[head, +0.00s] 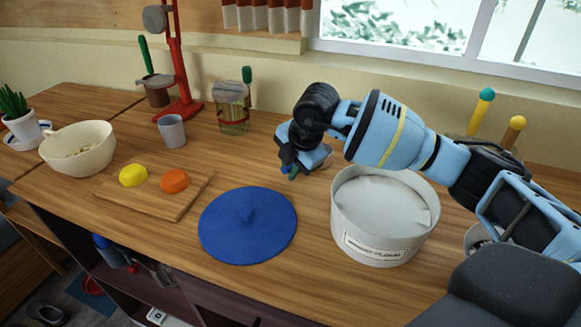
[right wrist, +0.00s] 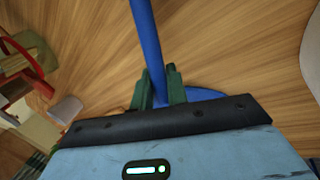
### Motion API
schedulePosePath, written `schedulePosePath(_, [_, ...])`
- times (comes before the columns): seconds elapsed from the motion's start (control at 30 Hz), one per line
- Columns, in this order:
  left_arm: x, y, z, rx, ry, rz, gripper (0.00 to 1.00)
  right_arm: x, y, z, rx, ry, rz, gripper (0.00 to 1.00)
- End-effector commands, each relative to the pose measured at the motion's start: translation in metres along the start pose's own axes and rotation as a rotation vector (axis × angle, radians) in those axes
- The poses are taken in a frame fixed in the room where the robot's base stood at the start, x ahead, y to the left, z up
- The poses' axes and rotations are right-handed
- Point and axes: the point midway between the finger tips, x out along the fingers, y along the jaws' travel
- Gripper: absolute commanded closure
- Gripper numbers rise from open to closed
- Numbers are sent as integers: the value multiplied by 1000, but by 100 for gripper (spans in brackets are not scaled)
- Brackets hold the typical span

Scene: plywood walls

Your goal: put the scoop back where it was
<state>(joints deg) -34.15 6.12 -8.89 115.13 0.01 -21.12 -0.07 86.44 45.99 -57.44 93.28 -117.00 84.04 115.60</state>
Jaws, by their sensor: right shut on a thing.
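My right gripper (head: 293,173) is low over the wooden counter, between the blue lid and the white tub. In the right wrist view, its green fingers (right wrist: 160,95) are shut on a long blue handle, which I take to be the scoop (right wrist: 146,40). In the head view, the scoop is mostly hidden by the gripper. A blue patch behind the fingers in the wrist view may be its bowl or the lid; I cannot tell which. The round white tub (head: 378,245), with a printed label, stands uncovered with pale contents. The blue lid (head: 232,232) lies flat on the counter. My left gripper is not in view.
A cutting board (head: 172,205) holds a yellow and an orange piece. A cream bowl (head: 80,150), grey cup (head: 172,131), jar (head: 233,115) and red stand (head: 180,70) stand farther left. The counter between the jar and blue lid is clear.

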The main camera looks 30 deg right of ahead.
Motion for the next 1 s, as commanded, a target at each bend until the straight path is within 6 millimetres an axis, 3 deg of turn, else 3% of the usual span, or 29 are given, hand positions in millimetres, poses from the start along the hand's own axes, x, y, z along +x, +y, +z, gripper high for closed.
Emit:
schedulePosePath(0.1, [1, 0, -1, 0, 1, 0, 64, 3, -1, 0, 0, 0, -1, 100])
schedulePosePath(0.13, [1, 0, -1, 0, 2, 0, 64, 2, -1, 0, 0, 0, -1, 81])
schedulePosePath(0.27, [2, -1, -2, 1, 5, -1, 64, 2, -1, 0, 0, 0, -1, 64])
schedulePosePath(0.67, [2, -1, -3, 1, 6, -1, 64, -5, 1, 0, 0, 0, 2, 63])
schedulePosePath(1.0, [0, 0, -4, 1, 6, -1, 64, -65, 1, 0, 0, 0, 5, 63])
